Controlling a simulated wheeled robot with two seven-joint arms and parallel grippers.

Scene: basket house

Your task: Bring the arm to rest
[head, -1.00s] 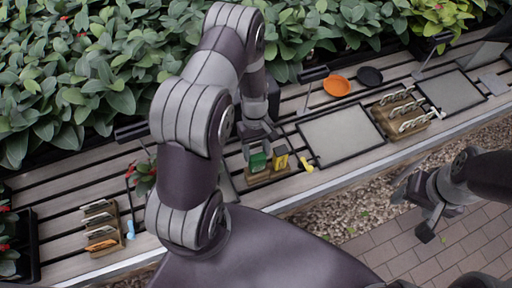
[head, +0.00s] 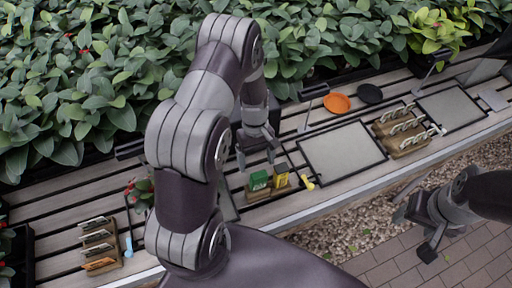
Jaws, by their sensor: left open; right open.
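My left gripper (head: 258,160) is open, pointing down over the slatted bench. It is close above and behind a small wooden holder (head: 262,194) with a green packet (head: 259,180) and a yellow packet (head: 281,180) in it. No object shows between its fingers; I cannot tell whether a fingertip touches the packets. My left arm covers part of the bench to its left. My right gripper (head: 414,228) is open and empty, hanging low over the gravel and paving at the right, in front of the bench.
Dense shrubs (head: 120,60) line the back of the bench. Grey panels (head: 342,153) lie on it, with an orange plate (head: 337,103), a dark plate (head: 370,94), a wooden rack (head: 401,132) at the right and another rack (head: 99,247) at the left. Paving (head: 400,262) is clear in front.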

